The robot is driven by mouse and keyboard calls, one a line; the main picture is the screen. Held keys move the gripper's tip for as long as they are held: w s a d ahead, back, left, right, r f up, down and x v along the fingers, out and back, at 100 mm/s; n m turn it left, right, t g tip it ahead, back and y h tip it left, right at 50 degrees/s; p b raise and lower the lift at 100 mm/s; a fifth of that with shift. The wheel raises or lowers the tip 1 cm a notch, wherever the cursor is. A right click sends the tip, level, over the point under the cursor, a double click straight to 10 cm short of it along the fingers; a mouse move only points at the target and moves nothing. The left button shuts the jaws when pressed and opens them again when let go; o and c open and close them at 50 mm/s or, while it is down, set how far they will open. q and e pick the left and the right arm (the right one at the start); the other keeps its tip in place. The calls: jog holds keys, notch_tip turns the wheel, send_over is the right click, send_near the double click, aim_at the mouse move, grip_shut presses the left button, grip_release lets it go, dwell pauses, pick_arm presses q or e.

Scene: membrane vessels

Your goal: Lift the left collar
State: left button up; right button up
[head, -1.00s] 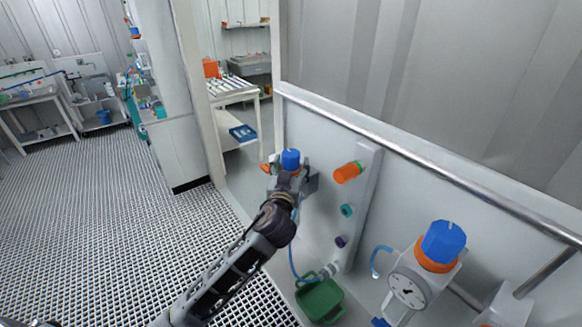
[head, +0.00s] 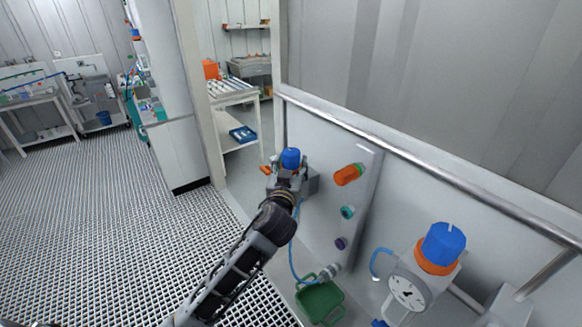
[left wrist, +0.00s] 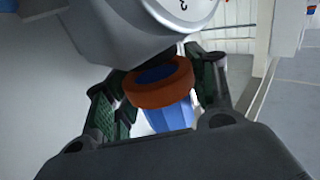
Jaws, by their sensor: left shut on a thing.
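The left vessel stands by the wall panel with a blue knob (head: 291,158) on top, mostly behind my arm. In the left wrist view it appears upside down: a grey body (left wrist: 145,35) with a dial, the orange left collar (left wrist: 158,86), and the ribbed blue knob (left wrist: 172,116). A dark blue band shows between collar and body. My left gripper (head: 289,176) is at the collar. Its dark fingers (left wrist: 160,92) lie on both sides of the collar, shut on it. My right gripper is in neither view.
A second vessel with a blue knob (head: 443,243), orange collar (head: 435,262) and gauge (head: 407,292) stands at the right. An orange plug (head: 348,174) sticks out of the panel. A green basin (head: 320,301) is below. A metal rail (head: 430,169) runs along the wall. The grated floor at left is clear.

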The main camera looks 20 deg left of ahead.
pick_arm(q)
jog(key=shift+r, duration=0.4)
jog(key=o, duration=1.1)
jog(key=shift+c, duration=0.2)
jog(key=o, duration=0.4)
jog(key=shift+f, duration=0.15)
jog(key=shift+s+f, duration=0.1)
jog(key=shift+s, duration=0.05)
jog(key=shift+s+d, duration=0.25)
jog(key=shift+s, duration=1.7)
jog(key=shift+s+d, duration=0.2)
jog(key=shift+s, duration=1.7)
jog(key=shift+s+d, duration=0.25)
jog(key=shift+s, duration=1.7)
